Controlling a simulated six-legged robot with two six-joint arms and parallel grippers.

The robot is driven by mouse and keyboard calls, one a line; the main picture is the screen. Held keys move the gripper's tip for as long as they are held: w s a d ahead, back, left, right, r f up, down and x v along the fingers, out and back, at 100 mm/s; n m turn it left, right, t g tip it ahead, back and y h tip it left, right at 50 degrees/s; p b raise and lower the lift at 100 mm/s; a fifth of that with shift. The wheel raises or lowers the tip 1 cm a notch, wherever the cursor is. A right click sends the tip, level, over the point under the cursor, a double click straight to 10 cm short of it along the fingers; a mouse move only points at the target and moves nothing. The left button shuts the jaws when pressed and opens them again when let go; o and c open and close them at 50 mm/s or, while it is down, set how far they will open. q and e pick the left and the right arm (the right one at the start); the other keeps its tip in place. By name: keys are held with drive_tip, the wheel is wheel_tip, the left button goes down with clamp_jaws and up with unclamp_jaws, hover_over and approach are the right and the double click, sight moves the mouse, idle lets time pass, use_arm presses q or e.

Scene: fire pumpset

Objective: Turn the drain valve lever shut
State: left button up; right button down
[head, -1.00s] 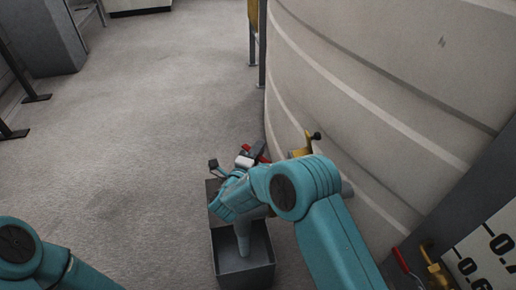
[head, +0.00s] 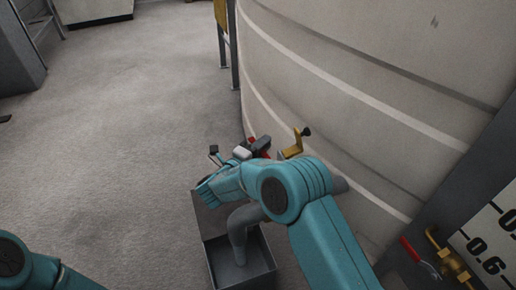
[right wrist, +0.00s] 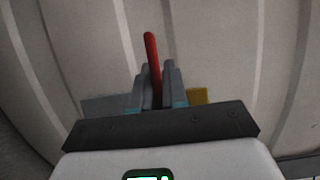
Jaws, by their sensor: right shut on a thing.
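The red drain valve lever (right wrist: 150,52) rises between the two grey fingers of my right gripper (right wrist: 156,84) in the right wrist view, and the fingers are shut on it. In the head view the right gripper (head: 256,150) is low beside the tank wall, and only a little red of the lever shows there. My right forearm hides the valve body. A grey elbow pipe (head: 239,228) bends down into a grey open-topped box (head: 262,262) below my arm. Only a link of my left arm shows at the lower left; its gripper is out of view.
The large pale ribbed tank (head: 370,90) fills the right side, close to my right arm. A yellow bracket with a black knob (head: 294,150) stands beside the gripper. A brass fitting (head: 447,258) with a red handle (head: 411,250) is at the lower right. Grey floor at left is open.

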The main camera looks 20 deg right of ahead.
drive_tip(key=shift+d+m+g, duration=0.3)
drive_tip(key=shift+d+g, duration=0.05)
drive_tip(key=shift+g, duration=0.05)
drive_tip(key=shift+f, duration=0.1)
drive_tip(key=c, duration=1.2)
unclamp_jaws()
drive_tip(key=shift+c, duration=0.2)
drive_tip(key=shift+a, duration=0.1)
